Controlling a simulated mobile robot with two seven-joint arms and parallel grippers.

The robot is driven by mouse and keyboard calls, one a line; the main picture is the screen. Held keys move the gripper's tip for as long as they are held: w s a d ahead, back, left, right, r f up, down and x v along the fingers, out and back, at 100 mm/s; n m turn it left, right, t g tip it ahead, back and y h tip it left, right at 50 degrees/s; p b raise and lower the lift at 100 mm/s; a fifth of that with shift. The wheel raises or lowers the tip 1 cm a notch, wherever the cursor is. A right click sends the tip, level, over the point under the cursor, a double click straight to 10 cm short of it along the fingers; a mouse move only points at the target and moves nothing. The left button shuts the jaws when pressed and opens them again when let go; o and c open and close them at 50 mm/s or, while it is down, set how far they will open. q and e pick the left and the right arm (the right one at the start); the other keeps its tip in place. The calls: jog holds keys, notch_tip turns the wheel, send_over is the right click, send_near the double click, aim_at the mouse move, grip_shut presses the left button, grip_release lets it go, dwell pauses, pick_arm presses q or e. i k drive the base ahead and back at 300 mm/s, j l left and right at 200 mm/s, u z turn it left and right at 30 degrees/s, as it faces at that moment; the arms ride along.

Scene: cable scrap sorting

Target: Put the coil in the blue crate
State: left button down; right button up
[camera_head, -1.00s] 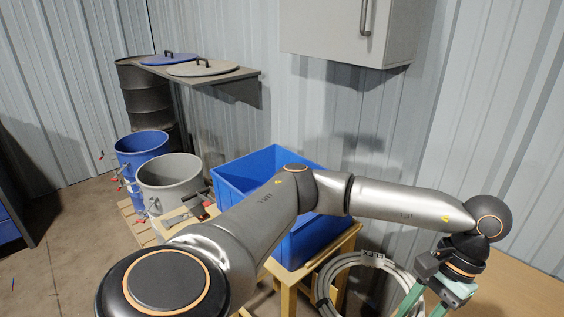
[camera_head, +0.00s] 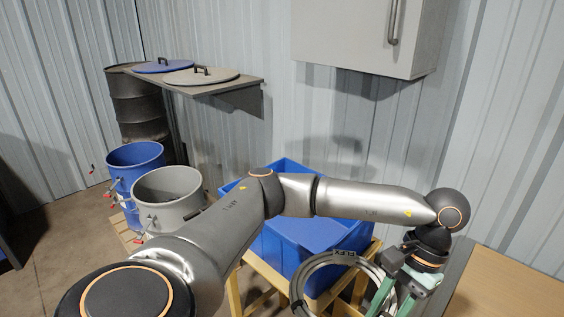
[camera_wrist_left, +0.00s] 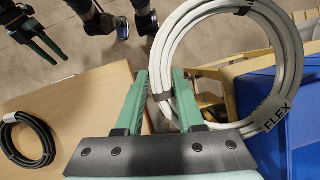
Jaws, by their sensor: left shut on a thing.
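The coil (camera_head: 303,270) is a ring of pale grey cable with a FLEX label. It hangs from my left gripper (camera_head: 392,300), partly hidden by the gripper and the frame's lower edge. In the left wrist view the coil's side (camera_wrist_left: 167,55) passes between the green fingers of my left gripper (camera_wrist_left: 157,85), shut on it. The blue crate (camera_head: 283,250) stands on a wooden stand; my arm hides part of it. In the head view the coil overlaps the crate's near right side. My right gripper (camera_wrist_left: 45,42) shows at the wrist view's upper left, its dark green fingers apart and empty.
A wooden table (camera_head: 510,295) lies at right; a black cable coil (camera_wrist_left: 28,138) rests on it in the wrist view. A blue bin (camera_head: 135,165) and a grey bin (camera_head: 165,210) stand left of the crate. A wall cabinet (camera_head: 355,35) hangs above.

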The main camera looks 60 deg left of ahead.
aim_at(296, 234)
jog(key=k+j+u, duration=0.1)
jog(key=j+u, duration=0.35)
jog(key=j, duration=1.4)
jog(key=i, duration=0.5)
